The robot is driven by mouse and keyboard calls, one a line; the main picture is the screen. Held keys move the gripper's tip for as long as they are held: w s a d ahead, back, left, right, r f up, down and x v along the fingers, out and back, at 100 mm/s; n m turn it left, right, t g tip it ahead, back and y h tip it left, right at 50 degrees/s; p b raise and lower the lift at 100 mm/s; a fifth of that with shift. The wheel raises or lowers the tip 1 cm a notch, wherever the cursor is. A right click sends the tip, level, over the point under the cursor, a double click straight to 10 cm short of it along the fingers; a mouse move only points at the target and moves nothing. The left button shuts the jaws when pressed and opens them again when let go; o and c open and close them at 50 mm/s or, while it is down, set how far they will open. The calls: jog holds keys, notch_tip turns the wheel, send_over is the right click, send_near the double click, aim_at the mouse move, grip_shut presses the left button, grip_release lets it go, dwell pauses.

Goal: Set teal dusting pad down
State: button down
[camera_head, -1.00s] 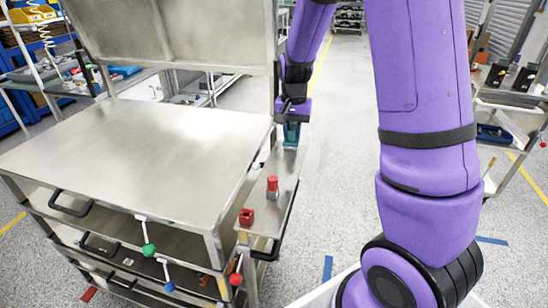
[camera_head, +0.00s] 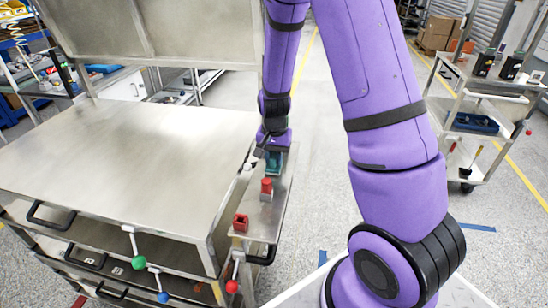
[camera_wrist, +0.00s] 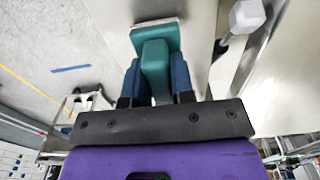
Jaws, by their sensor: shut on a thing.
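The teal dusting pad (camera_wrist: 156,38) has a teal block-like grip and a pale underside edge. My gripper (camera_wrist: 157,82) is shut on its grip, with a dark blue finger on each side. In the head view the pad (camera_head: 274,162) is at the far end of the narrow metal side shelf (camera_head: 262,218), below my gripper (camera_head: 275,148). I cannot tell whether its underside touches the shelf.
A red-topped cylinder (camera_head: 266,188) and a red block (camera_head: 240,223) stand nearer on the same shelf. The large metal cabinet top (camera_head: 120,160) at left is bare. A white-headed knob (camera_wrist: 246,16) shows near the pad in the wrist view.

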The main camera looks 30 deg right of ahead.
aim_at(274, 154)
jog(key=shift+f, duration=0.15)
jog(key=c, duration=1)
grip_release()
notch_tip(274, 154, up, 11)
jog(key=s+a+r+n+t, duration=0.1)
jog(key=s+a+r+n, duration=0.1)
jog(key=s+r, duration=0.45)
jog(key=s+a+r+n+t, duration=0.2)
jog(key=s+r+n, duration=0.15)
jog(key=r, duration=0.55)
jog(key=s+a+r+n, duration=0.1)
jog(key=s, duration=0.3)
jog(key=s+a+r+n+t, duration=0.1)
jog(key=s+r, duration=0.1)
jog(key=s, duration=0.3)
jog(key=s+r+n+t, duration=0.1)
jog(key=s+r, duration=0.1)
jog(key=s, duration=0.3)
jog(key=shift+a+r+n, duration=0.15)
jog(key=shift+a+n, duration=0.1)
jog(key=shift+a, duration=0.15)
